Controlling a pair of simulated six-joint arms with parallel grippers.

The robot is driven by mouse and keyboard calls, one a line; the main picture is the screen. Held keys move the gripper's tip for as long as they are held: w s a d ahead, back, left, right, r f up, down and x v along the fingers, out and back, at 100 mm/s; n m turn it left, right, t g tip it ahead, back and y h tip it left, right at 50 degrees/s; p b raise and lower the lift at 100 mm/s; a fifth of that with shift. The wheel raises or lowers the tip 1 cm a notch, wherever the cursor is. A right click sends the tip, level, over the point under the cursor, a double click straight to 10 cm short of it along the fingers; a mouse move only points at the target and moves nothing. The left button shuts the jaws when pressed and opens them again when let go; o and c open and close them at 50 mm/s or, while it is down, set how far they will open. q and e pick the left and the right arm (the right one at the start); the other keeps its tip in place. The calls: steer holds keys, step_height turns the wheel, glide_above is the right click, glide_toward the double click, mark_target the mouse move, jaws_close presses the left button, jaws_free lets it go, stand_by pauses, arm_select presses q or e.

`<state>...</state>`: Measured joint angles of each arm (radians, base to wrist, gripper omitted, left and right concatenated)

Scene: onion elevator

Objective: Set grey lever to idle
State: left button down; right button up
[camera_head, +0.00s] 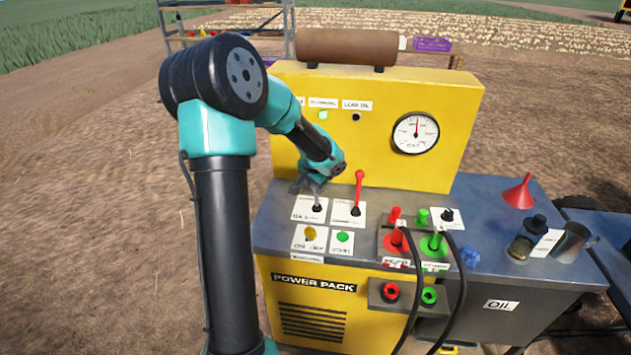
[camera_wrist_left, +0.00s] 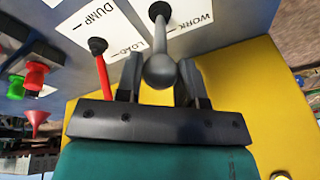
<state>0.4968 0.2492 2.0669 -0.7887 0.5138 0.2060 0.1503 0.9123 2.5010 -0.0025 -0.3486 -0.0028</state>
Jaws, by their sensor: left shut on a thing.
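The grey lever (camera_wrist_left: 160,68) has a round knob and rises from a black boot beside a white label reading WORK in the left wrist view. My left gripper (camera_wrist_left: 163,80) is shut on it, with a finger on each side of the knob. In the head view my left gripper (camera_head: 308,184) is above the left part of the power pack (camera_head: 272,233), and the grey lever (camera_head: 317,203) shows only partly beneath it. Which marked setting the lever is at cannot be read. My right gripper is not in view.
A red lever (camera_head: 358,189) stands close on the right; it also shows in the left wrist view (camera_wrist_left: 103,75). A tall yellow panel (camera_head: 372,155) with a gauge (camera_head: 415,132) rises behind. Red and green couplings with black hoses and a red funnel (camera_head: 519,193) are further right.

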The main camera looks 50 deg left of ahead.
arm_select(q)
steer(key=shift+s+d+f, duration=0.25)
steer(key=shift+f, duration=0.05)
steer(key=c, duration=0.8)
jaws_free()
steer(key=shift+r, duration=0.1)
steer(key=shift+o, duration=0.2)
steer(key=shift+r, duration=0.15)
steer(key=shift+r, duration=0.6)
steer(key=v, duration=1.6)
steer(key=shift+d, duration=0.1)
